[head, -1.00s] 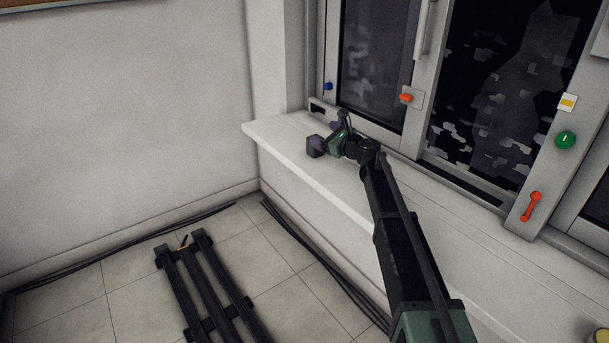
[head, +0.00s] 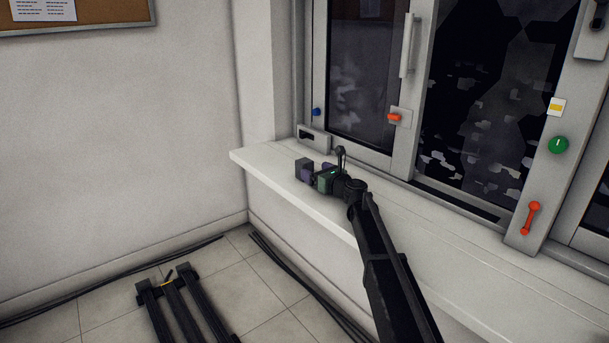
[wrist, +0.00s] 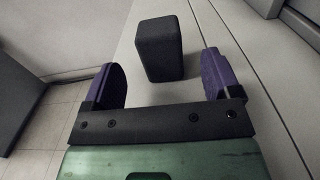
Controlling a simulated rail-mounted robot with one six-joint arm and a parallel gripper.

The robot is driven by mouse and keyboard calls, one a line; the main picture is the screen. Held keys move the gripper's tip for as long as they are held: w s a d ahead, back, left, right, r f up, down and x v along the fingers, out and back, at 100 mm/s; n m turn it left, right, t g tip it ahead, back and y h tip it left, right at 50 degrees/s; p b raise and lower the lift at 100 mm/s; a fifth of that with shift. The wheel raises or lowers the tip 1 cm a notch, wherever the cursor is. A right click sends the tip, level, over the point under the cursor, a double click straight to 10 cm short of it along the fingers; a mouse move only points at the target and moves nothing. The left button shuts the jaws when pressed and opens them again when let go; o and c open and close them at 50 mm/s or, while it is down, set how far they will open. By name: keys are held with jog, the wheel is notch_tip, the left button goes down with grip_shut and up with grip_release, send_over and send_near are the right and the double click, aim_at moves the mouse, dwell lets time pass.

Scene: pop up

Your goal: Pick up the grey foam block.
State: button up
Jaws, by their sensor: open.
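The grey foam block (wrist: 159,50) stands upright on the white sill in the wrist view, just beyond and between my two purple fingertips. My gripper (wrist: 165,82) is open and empty, with a finger on either side of a clear gap in front of the block. In the head view the dark block (head: 304,167) shows on the sill at the left of my gripper (head: 314,174), close to the fingers. Its lower part is partly hidden there by the fingers.
The white sill (head: 262,163) runs under a window, its front edge dropping to the floor. A black rack (head: 176,290) lies on the tiled floor.

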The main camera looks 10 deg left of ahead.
aim_at(309, 167)
jog(key=x, duration=0.6)
jog(key=shift+w+a, duration=0.15)
jog(key=c, duration=1)
